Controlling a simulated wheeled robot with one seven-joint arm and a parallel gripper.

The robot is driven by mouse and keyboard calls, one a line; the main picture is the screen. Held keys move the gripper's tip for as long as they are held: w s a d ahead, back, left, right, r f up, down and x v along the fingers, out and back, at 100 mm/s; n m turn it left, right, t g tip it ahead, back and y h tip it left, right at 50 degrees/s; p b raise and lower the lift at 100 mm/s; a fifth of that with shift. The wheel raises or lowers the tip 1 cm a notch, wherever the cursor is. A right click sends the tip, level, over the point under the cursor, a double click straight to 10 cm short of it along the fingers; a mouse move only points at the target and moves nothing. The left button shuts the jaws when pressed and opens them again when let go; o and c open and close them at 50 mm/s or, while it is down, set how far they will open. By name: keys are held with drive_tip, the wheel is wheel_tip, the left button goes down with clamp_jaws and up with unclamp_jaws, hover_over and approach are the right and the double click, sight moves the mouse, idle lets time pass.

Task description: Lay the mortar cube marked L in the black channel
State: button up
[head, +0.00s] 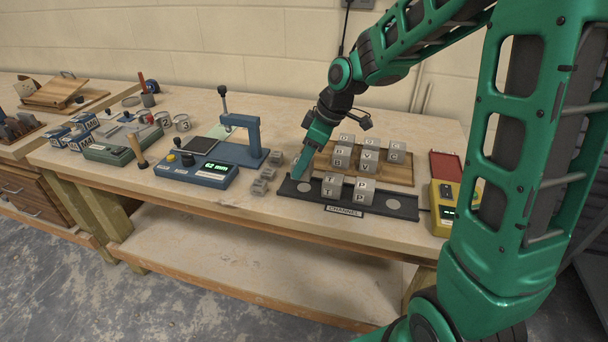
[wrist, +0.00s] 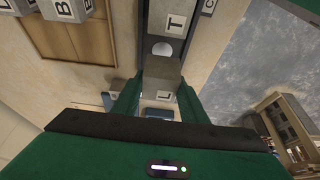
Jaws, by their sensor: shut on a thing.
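The black channel (head: 408,208) lies along the bench's front edge, with a CHANNEL label on its front. Cubes marked T (head: 331,187) and P (head: 364,191) stand in its middle, between pale round spots. My gripper (head: 298,174) points down over the channel's left end. In the wrist view my fingers (wrist: 157,97) are shut on a grey cube marked L (wrist: 164,95). The channel, a pale spot and the T cube (wrist: 176,24) show beyond it. In the head view my gripper hides most of the held cube, so I cannot tell whether it touches the channel.
A wooden board (head: 402,173) with several lettered cubes stands close behind the channel. Loose grey cubes (head: 260,186) and a blue press with a display (head: 205,172) are left. A yellow device (head: 442,208) and a red tray (head: 447,166) are right.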

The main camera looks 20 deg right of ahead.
sight(304, 176)
drive_tip(key=shift+d+f, duration=0.15)
drive_tip(key=shift+f, duration=1.9)
drive_tip(key=shift+f, duration=0.1)
drive_tip(key=o, duration=1.2)
drive_tip(key=shift+o, duration=0.2)
drive_tip(key=v, duration=1.2)
drive_tip(key=s+d+f+m+g+h, duration=0.1)
drive_tip(key=s+d+m, duration=0.3)
drive_tip(key=s, duration=0.5)
drive_tip(key=s+d+f+m+g+h, duration=0.1)
drive_tip(key=s+d+m, duration=0.4)
drive_tip(key=s, duration=0.5)
drive_tip(key=s+d+f+m+h, duration=0.1)
drive_tip(key=s+d+m, duration=0.4)
drive_tip(key=s+m, duration=0.3)
drive_tip(key=shift+s+f+g, duration=0.3)
drive_tip(key=shift+s+g, duration=0.1)
drive_tip(key=shift+s, duration=0.5)
